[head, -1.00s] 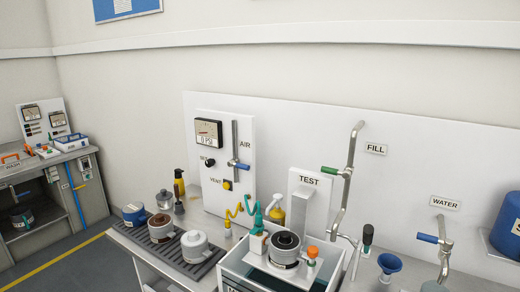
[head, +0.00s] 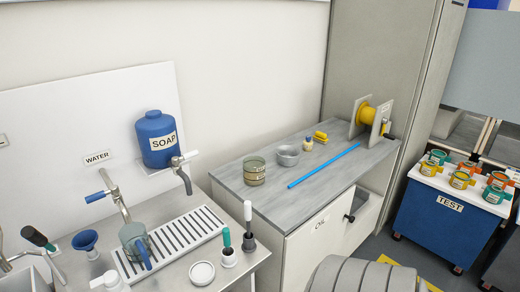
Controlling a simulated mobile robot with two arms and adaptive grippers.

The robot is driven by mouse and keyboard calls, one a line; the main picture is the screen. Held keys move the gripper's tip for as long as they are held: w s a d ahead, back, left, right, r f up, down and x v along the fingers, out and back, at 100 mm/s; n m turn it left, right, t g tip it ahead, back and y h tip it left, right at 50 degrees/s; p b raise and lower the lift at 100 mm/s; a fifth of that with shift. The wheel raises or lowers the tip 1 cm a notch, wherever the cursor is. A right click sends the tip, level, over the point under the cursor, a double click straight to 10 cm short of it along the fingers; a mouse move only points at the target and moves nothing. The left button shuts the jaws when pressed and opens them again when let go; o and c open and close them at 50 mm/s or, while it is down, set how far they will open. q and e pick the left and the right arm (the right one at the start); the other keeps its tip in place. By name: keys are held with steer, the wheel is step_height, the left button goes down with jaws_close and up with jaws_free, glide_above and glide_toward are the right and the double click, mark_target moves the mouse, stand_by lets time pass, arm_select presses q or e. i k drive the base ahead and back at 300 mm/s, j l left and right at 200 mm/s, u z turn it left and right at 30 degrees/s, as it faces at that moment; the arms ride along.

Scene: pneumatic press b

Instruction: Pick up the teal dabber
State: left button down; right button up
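A dabber with a teal handle (head: 227,238) stands upright in a small white pot (head: 228,260) at the front right corner of the steel sink counter in the head view. Only its handle shows above the pot; its lower end is hidden. Beside it, to the right, a white-handled tool (head: 248,217) stands in a dark pot (head: 248,243).
A white slotted drain tray (head: 197,222), a round white dish (head: 202,273) and a glass cup (head: 133,238) sit on the counter left of the dabber. A tap (head: 112,192) and a blue soap tank (head: 158,138) stand behind. A grey-topped bench (head: 290,205) adjoins right.

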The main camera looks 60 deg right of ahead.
mark_target(226, 235)
steer(key=z, duration=1.6)
